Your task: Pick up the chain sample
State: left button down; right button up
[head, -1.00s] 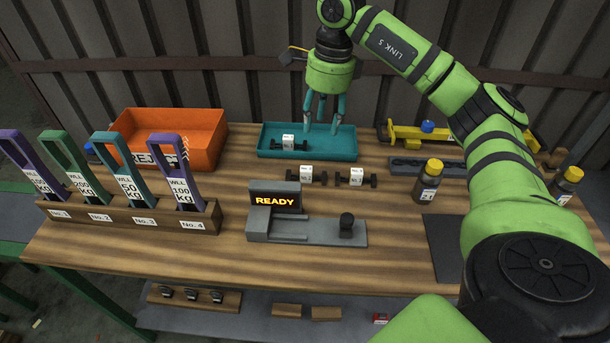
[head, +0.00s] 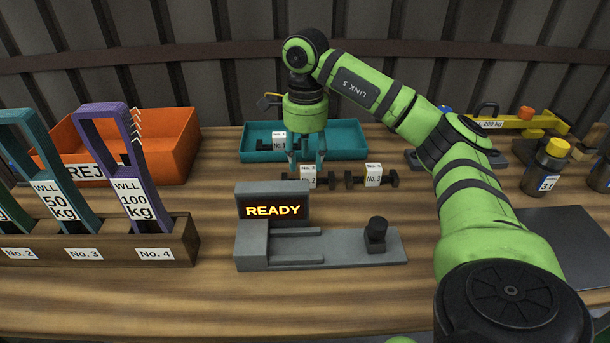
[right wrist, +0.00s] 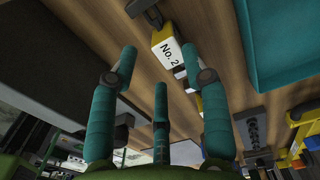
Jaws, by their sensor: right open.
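A chain sample with a white tag reading No. 2 (head: 308,182) lies on the wooden table, in front of the teal tray (head: 347,143). My right gripper (head: 306,164) points down at this sample with its teal fingers open and hides part of it. In the right wrist view the No. 2 tag (right wrist: 169,50) shows beyond the spread fingers (right wrist: 165,85), and nothing is held. Another sample (head: 373,176) lies just to the right on the table. The No. 1 sample (head: 279,143) sits in the teal tray. My left gripper is out of view.
A grey tester with a READY display (head: 273,210) stands in front of the samples. An orange bin (head: 165,145) is at the left, behind a wooden rack (head: 190,240) of tall weight-marked handles. A yellow-capped bottle (head: 548,165) stands at the right.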

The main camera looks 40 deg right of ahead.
aim_at(304, 170)
notch_tip(304, 170, down, 5)
jog(key=shift+w+r, duration=0.1)
jog(key=shift+f, duration=0.25)
grip_shut()
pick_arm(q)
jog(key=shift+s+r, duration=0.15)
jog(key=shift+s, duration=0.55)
pick_arm(e)
jog(key=shift+w+r, duration=0.1)
jog(key=shift+r, duration=0.05)
